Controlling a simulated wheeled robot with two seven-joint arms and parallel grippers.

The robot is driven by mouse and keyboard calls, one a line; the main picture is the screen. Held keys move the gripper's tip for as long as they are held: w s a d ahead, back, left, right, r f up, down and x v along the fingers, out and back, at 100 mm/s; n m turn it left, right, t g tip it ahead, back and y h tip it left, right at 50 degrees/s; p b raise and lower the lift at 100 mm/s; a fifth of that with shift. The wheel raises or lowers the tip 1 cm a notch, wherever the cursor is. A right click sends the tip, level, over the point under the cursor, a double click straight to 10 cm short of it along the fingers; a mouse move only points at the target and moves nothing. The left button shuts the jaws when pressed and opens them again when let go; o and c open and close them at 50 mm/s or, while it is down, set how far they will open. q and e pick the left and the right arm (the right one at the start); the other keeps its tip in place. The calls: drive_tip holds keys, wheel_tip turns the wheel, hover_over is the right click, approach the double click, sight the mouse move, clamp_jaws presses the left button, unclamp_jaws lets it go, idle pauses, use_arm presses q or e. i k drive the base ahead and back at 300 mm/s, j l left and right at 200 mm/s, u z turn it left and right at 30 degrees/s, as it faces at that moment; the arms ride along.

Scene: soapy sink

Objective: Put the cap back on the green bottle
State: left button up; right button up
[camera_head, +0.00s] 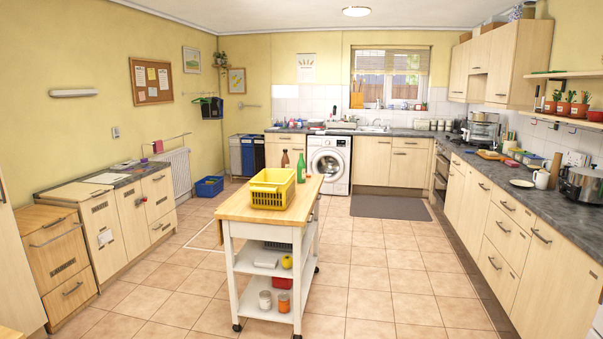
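A slim green bottle (301,168) stands upright on the wooden top of the kitchen trolley (233,207), at its far right behind a yellow basket. Its lower part is partly hidden by the basket, and its neck is too small to tell whether a cap is on it. I cannot make out a separate cap anywhere. Neither of my grippers is in view.
The yellow basket (271,190) fills much of the trolley top, with a brown bottle (285,160) behind it. A small green item lies on the left counter (99,178). A blue crate (208,187) sits on the floor. Tiled floor (384,270) is clear right of the trolley.

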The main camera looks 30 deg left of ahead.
sight(300, 165)
drive_tip(key=i+j+u, duration=0.15)
drive_tip(key=i+u, duration=0.5)
drive_tip(key=u, duration=0.2)
drive_tip(key=i, duration=0.5)
drive_tip(key=i+l+u, duration=0.15)
drive_tip(key=i, duration=0.4)
drive_tip(key=i+l, duration=0.1)
drive_tip(key=i, duration=0.4)
drive_tip(key=i+l+u, duration=0.1)
drive_tip(key=i, duration=0.4)
drive_tip(key=i+l, duration=0.2)
drive_tip(key=i, duration=0.3)
drive_tip(key=u, duration=0.35)
drive_tip(key=i+l+u, duration=0.15)
drive_tip(key=l+u, duration=0.15)
drive_tip(key=i+l+u, duration=0.25)
drive_tip(key=l, duration=0.25)
drive_tip(key=l+u, duration=0.3)
drive_tip(key=l, duration=0.75)
drive_tip(key=i+l+u, duration=0.1)
drive_tip(key=l, duration=0.65)
